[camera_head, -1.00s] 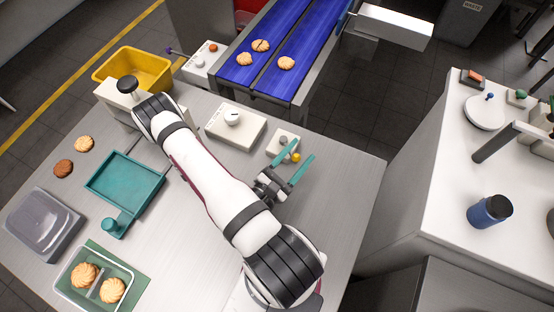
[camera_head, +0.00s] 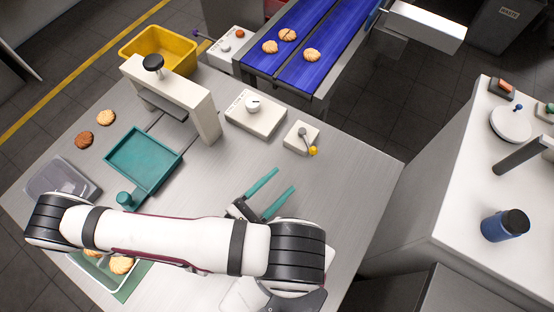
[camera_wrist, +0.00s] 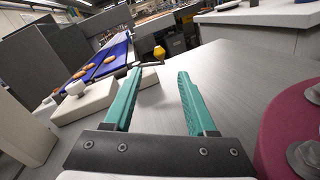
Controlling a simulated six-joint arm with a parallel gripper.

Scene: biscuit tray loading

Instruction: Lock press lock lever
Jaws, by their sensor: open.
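The press lock lever is a short grey lever with a yellow knob (camera_head: 313,151) on a small white box (camera_head: 296,134). The lever points to the lower right in the head view. The yellow knob (camera_wrist: 159,52) also shows in the wrist view, beyond and between my fingertips. My gripper (camera_head: 284,180) is open and empty, with two teal fingers pointing toward the lever box. A gap of bare table lies between the fingertips and the knob. The press (camera_head: 205,112), a white frame with a black knob on top, stands left of the lever box.
A white dial box (camera_head: 270,125) stands just left of the lever box. A teal tray (camera_head: 120,152) lies in front of the press. My arm partly covers the clear biscuit container at lower left. The table right of the lever is clear.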

